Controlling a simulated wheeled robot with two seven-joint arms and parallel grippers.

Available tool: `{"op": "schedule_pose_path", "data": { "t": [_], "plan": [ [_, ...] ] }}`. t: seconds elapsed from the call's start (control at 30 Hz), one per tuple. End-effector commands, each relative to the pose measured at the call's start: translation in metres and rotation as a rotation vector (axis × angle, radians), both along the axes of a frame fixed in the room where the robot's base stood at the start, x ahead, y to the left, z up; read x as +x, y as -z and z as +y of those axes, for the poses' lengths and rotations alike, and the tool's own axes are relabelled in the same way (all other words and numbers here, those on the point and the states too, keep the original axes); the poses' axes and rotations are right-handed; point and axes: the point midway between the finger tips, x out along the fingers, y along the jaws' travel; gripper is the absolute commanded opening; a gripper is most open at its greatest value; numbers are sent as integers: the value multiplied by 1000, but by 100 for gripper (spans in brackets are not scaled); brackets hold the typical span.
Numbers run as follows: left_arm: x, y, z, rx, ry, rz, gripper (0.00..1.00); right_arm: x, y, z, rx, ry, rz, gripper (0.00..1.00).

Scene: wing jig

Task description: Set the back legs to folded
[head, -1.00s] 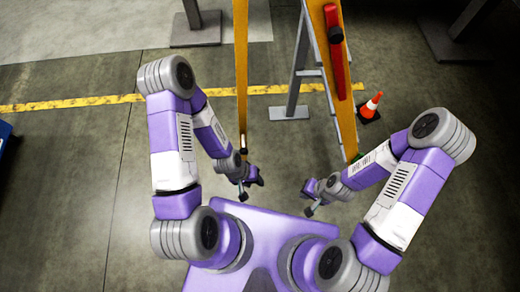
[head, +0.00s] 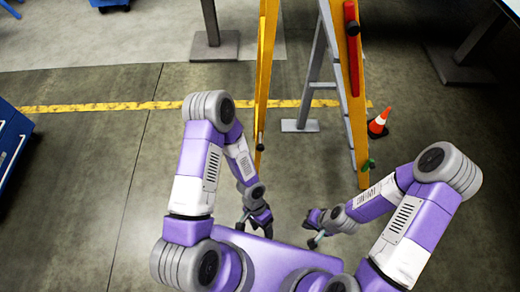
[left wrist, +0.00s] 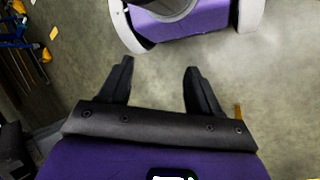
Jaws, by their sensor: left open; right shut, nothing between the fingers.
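A tall orange frame with grey legs stands ahead of me in the head view. Its left orange rail (head: 262,85) and right orange rail (head: 356,105) run up past the top edge. A grey leg (head: 312,75) slants down between them to a flat foot on the floor. The top of the frame is out of view. My left gripper (head: 262,219) is open and empty, low in front of the left rail and apart from it. Its spread fingers also show in the left wrist view (left wrist: 160,85). My right gripper (head: 312,222) is shut and empty, apart from the frame.
An orange and white cone (head: 378,123) stands just right of the right rail. A red bar (head: 352,50) runs along that rail. A blue cart (head: 12,145) is at the left edge. Grey stands are behind at both sides. Floor left of the frame is clear.

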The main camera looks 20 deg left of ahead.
Motion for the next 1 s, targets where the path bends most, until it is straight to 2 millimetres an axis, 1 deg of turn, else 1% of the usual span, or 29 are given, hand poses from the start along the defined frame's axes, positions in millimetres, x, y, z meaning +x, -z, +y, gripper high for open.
{"op": "schedule_pose_path", "data": {
  "t": [0.03, 0.07, 0.1, 0.17, 0.2, 0.27, 0.3, 0.37, 0.4, 0.47, 0.5, 0.57, 0.6, 0.63, 0.7, 0.8, 0.9, 1.0],
  "plan": [
    [-18, 19, 16, 62, 171, 50, 63, 0, 10, 0, 0, 0, 1, 0],
    [-26, 27, 30, 108, 270, 77, 63, -1, 13, 0, 0, 0, 1, 0],
    [-32, 37, 50, 177, 401, 104, 63, -1, 17, 0, 0, 0, 1, 0],
    [-30, 49, 82, 296, 600, 128, 63, -1, 23, 0, 0, -1, 2, 0],
    [-23, 55, 104, 385, 729, 133, 63, -1, 27, 0, 0, -1, 2, 0],
    [-2, 62, 135, 531, 921, 123, 63, -1, 33, 0, 0, -1, 2, 0],
    [17, 64, 153, 641, 1047, 103, 63, -1, 38, 0, 0, -1, 2, 0],
    [54, 64, 175, 819, 1231, 57, 63, -1, 45, 0, 0, -1, 2, 0],
    [81, 62, 184, 941, 1348, 10, 63, -1, 50, 0, 0, -1, 2, 0],
    [124, 56, 184, 1116, 1511, -87, 63, -1, 57, 0, 0, -1, 2, 0],
    [151, 50, 178, 1223, 1607, -163, 63, -1, 61, 0, 0, -1, 2, 0],
    [185, 42, 161, 1363, 1735, -290, 63, -1, 66, 0, 0, -1, 2, 0],
    [204, 36, 147, 1441, 1805, -378, 63, -1, 69, 0, 0, -1, 2, 0],
    [216, 33, 136, 1492, 1852, -442, 63, -1, 71, 0, 0, -1, 2, 0],
    [235, 26, 112, 1581, 1937, -579, 63, -1, 74, 0, 0, -1, 2, 0],
    [250, 19, 85, 1655, 2010, -722, 63, -1, 77, 0, 0, -1, 2, 0],
    [257, 16, 73, 1684, 2040, -793, 63, -1, 78, 0, 0, -1, 2, 0],
    [268, 15, 74, 1691, 2042, -805, 63, -1, 80, 0, 0, 0, 1, 0]
  ]
}}
